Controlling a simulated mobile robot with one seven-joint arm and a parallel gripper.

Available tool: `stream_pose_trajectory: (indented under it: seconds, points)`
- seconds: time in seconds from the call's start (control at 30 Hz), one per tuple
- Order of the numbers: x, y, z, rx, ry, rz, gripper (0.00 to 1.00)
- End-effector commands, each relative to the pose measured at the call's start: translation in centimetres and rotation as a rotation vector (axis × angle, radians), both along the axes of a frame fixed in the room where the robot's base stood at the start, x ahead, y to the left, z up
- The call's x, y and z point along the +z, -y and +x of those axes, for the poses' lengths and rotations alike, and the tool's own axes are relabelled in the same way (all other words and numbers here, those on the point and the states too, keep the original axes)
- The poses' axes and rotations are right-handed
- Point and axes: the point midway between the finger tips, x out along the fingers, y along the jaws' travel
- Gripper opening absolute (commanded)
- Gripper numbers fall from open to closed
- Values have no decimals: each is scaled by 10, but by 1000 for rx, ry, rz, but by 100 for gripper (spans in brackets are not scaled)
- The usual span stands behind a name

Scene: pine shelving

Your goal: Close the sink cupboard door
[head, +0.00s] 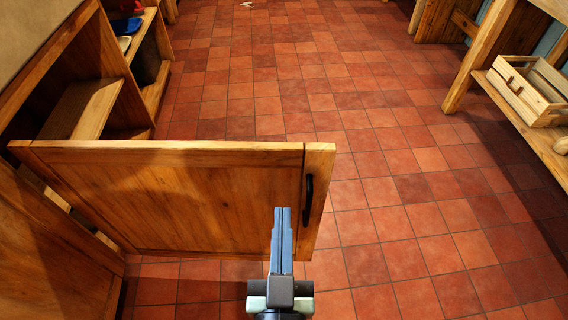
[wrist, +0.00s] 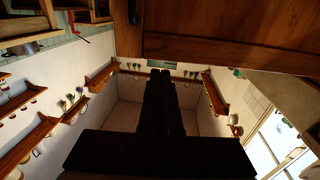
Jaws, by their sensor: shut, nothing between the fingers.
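The sink cupboard door (head: 190,195) is a pine panel that stands wide open, swung out from the cupboard (head: 115,65) on the left. A dark handle (head: 308,193) is on its right end. My gripper (head: 282,212) is shut and empty. In the head view it overlaps the door's lower right part, just left of the handle; I cannot tell whether it touches the door. In the wrist view the dark fingers (wrist: 160,75) are together, and a wooden panel, likely the door (wrist: 230,35), crosses the top.
The cupboard's inner shelf (head: 82,108) shows behind the door. A wooden crate (head: 525,92) sits on a low shelf of the bench (head: 500,85) at the right. The red tiled floor (head: 385,190) between is clear. Small items stand on shelves at the upper left.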

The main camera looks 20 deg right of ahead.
Motion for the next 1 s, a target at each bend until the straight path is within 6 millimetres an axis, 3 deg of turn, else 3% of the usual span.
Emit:
stream_pose_trajectory:
  seconds: [0.5,0.7,1.0]
  points:
    - [3,29,72,1,3,0,0]
    - [1,36,87,0,0,1,0]
    - [0,38,90,-1,-1,1,0]
